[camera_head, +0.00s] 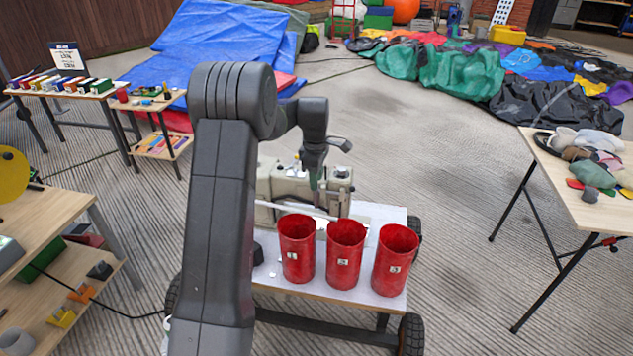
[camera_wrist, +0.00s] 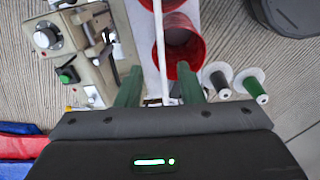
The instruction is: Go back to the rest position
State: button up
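My gripper (camera_head: 315,180) hangs from my raised dark grey arm, above the sewing machine on the cart in the head view. In the wrist view its two green fingers (camera_wrist: 159,85) stand wide apart with nothing clasped between them. A white rod on the cart below shows in the gap. The arm's front link hides the left part of the cart in the head view.
The cart (camera_head: 395,300) carries a beige sewing machine (camera_head: 300,183) and red cups numbered 1 (camera_head: 297,250), 2 (camera_head: 345,255) and 3 (camera_head: 395,260). Tables stand left and right (camera_head: 600,215). The floor between is clear.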

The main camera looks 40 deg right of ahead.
aim_at(317, 215)
jog(key=f, duration=0.9)
jog(key=d+f, duration=0.1)
jog(key=f, duration=0.3)
jog(key=shift+w+f, duration=0.15)
jog(key=shift+f, duration=0.25)
jog(key=shift+a, duration=0.1)
jog(key=shift+a, duration=0.1)
